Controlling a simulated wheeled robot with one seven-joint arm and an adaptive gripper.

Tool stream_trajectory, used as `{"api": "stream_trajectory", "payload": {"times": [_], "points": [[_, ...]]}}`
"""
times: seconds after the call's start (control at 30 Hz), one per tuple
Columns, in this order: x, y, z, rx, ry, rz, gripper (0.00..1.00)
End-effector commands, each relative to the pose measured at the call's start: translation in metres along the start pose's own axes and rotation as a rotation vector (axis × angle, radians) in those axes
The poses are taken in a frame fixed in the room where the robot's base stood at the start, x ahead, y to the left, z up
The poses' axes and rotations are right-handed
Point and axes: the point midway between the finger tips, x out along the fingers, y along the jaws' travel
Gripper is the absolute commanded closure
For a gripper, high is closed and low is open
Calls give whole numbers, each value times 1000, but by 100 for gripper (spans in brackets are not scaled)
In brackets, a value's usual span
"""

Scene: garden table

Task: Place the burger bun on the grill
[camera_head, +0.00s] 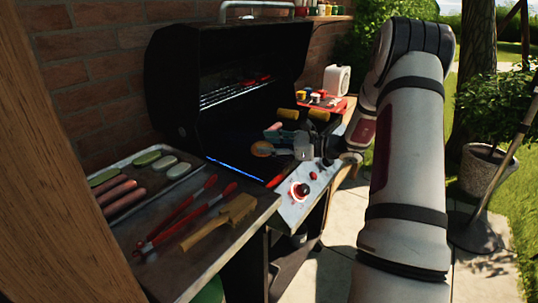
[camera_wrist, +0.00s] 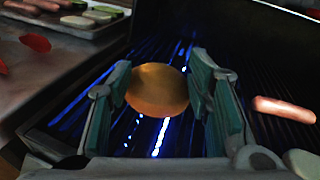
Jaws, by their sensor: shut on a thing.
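The burger bun (camera_wrist: 157,90) is round and golden brown. In the wrist view it sits between the two green-padded fingers of my gripper (camera_wrist: 163,100), which is shut on it over the grill grate. In the head view the bun (camera_head: 262,149) shows as a small orange-tan shape at the left of my gripper (camera_head: 272,146). The black grill (camera_head: 225,150) has its lid open, and blue flame light shows through its bars. I cannot tell whether the bun touches the bars.
A sausage (camera_wrist: 284,108) lies on the grate to the right of the gripper. Corn cobs (camera_head: 302,114) lie at the grill's far side.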

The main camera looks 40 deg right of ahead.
Motion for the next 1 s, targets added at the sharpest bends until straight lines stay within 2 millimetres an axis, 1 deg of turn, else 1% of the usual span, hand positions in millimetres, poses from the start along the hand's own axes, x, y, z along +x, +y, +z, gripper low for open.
{"api": "stream_trajectory", "payload": {"times": [0.13,0.3,0.37,0.7,0.73,0.77,0.8,1.0], "points": [[3,-1,-7,2,0,0,89],[6,4,-29,2,-1,1,89],[6,4,-34,1,-1,1,89],[6,5,-37,0,-1,1,89],[6,5,-37,-1,-1,1,50],[6,5,-36,-1,0,1,43],[6,5,-36,-1,0,1,34],[6,5,-36,-1,0,1,34]]}}
